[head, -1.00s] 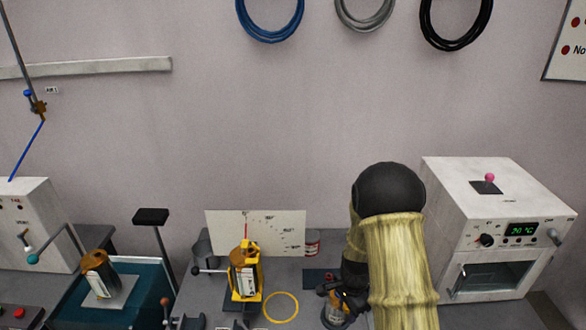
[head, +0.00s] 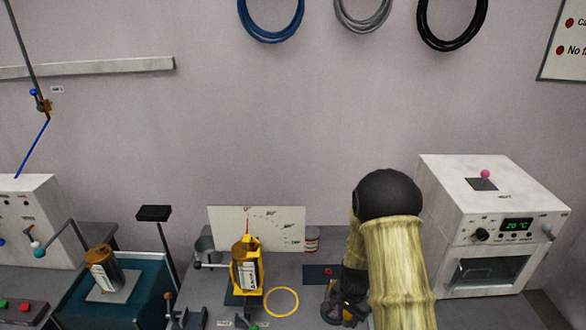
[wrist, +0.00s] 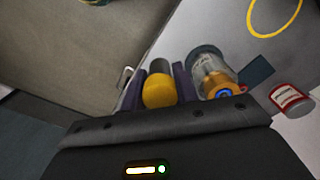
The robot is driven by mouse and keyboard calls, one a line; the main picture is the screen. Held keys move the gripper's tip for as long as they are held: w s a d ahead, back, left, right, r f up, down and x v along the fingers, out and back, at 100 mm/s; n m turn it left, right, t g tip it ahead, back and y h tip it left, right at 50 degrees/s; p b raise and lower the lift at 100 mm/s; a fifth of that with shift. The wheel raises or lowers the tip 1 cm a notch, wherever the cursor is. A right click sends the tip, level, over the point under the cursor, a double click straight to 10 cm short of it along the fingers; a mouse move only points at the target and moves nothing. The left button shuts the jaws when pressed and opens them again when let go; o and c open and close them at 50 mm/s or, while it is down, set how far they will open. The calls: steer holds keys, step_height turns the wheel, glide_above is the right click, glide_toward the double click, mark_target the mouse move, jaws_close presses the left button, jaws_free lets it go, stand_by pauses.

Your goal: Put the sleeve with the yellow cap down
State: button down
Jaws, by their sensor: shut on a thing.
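My gripper (wrist: 159,88) is shut on the sleeve with the yellow cap (wrist: 159,92). The rounded yellow cap shows between the two purple-grey fingers in the wrist view, with a dark body beyond it. In the head view my gripper (head: 345,306) is low over the grey bench, left of my sleeved forearm. The held sleeve cannot be made out there. Whether its far end touches a surface cannot be told. A clear cylinder (wrist: 208,72) with an amber and blue end is close beside the right finger.
A yellow ring (head: 282,302) marks the bench left of my gripper. A yellow cradle (head: 246,276) holds an amber cylinder beside it. A red-and-white can (head: 312,240) stands behind. A white oven (head: 490,215) is to the right. Another amber cylinder (head: 102,268) sits at left.

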mark_target(346, 326)
step_height(346, 326, down, 4)
steer(key=n, duration=0.5)
steer(key=shift+n, duration=0.3)
steer(key=f+n, duration=0.1)
steer(key=n, duration=0.2)
steer(key=shift+f, duration=0.35)
stand_by(0.4)
steer(key=shift+a, duration=0.1)
stand_by(0.8)
